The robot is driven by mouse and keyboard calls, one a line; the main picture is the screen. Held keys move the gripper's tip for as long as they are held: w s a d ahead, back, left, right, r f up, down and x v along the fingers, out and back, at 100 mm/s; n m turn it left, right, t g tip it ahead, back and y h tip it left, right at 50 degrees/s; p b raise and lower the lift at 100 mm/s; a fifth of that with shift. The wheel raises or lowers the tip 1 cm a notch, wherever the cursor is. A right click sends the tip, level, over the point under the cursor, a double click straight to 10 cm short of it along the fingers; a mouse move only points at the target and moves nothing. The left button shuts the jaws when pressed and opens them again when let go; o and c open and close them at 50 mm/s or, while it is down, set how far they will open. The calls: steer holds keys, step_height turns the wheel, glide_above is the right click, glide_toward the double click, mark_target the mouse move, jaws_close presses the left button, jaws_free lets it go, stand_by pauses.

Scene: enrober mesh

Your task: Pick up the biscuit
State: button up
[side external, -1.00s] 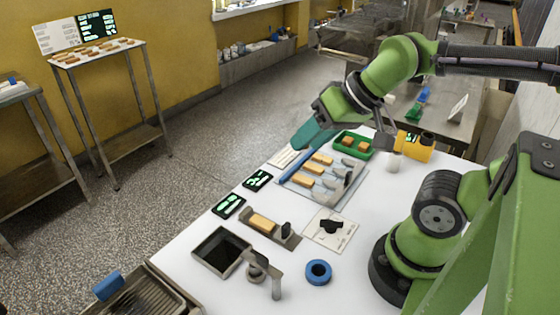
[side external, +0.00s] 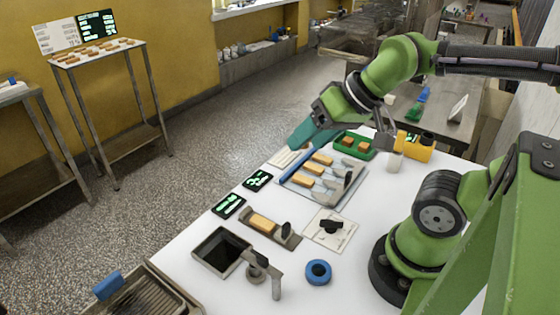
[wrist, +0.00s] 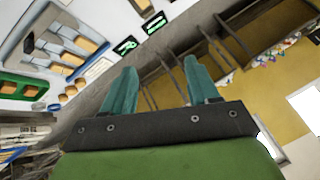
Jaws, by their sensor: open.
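Several tan, rectangular biscuits lie on a grey tray (side external: 348,193) in the middle of the white table; one biscuit (side external: 309,168) is in the row near the blue bar. Another biscuit (side external: 262,222) sits on a separate grey fixture nearer the front. I cannot tell which biscuit the task means. My gripper (side external: 300,140) has teal fingers and is above the far left part of the table, near the tray's far end. In the wrist view my gripper (wrist: 160,65) shows its two fingers apart with nothing between them. Biscuits (wrist: 76,59) show at that view's upper left.
A green tray (side external: 371,153) with orange-brown pieces and a yellow container (side external: 420,150) stand at the back. Two black displays (side external: 229,205) line the left edge. A square dark bin (side external: 218,251), a blue ring (side external: 318,272) and a white plate with a black knob (side external: 330,229) are in front.

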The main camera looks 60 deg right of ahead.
steer(key=m+g+h, duration=0.2)
steer(key=m+g, duration=0.5)
steer(key=m, duration=2.4)
glide_above(324, 157)
step_height(324, 157, down, 7)
step_height(324, 157, down, 17)
steer(key=shift+a+r, duration=0.1)
steer(key=shift+c, duration=0.2)
